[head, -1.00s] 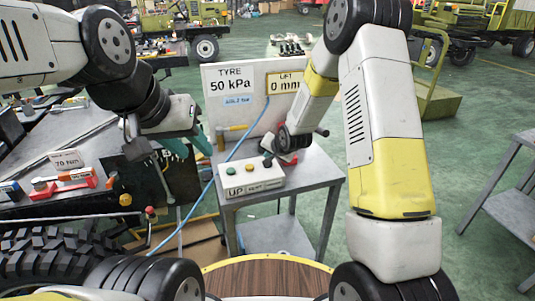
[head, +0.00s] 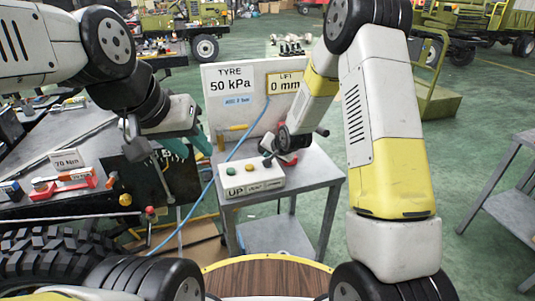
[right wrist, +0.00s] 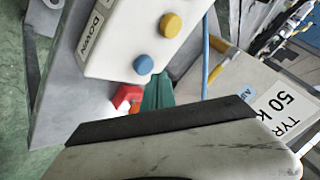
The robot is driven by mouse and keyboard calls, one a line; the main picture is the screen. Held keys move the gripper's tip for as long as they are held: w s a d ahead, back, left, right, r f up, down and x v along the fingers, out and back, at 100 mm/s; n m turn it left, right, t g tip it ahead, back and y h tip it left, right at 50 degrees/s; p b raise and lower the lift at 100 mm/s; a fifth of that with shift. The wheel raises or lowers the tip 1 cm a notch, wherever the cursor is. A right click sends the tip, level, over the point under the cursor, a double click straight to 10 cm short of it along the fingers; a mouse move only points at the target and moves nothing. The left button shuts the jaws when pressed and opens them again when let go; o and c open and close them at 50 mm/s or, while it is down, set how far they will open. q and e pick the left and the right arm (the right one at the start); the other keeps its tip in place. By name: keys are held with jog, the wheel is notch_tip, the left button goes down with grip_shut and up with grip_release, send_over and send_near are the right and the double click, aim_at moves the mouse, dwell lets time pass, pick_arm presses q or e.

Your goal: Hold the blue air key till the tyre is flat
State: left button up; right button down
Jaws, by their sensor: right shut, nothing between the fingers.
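The white control box (head: 252,180) sits on the grey stand, with a green key (head: 231,171) and a yellow key (head: 249,167) on top. The blue air key (right wrist: 143,65) shows in the right wrist view beside the yellow one; in the head view it is hidden. My right gripper (right wrist: 158,88) is shut and empty, its teal fingertips close by the blue key; I cannot tell if they touch it. The panel (head: 231,115) reads TYRE 50 kPa and LIFT 0 mm. The tyre (head: 45,255) lies at lower left. My left gripper (head: 188,146) is open and empty, left of the panel.
A blue hose (head: 208,185) runs from the panel down toward the lower left. A red part (right wrist: 127,97) is near the right fingertips.

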jog(key=shift+f, duration=0.15)
dwell(0.5)
jog(key=shift+f, duration=0.3)
jog(key=shift+f, duration=0.5)
dwell(6.5)
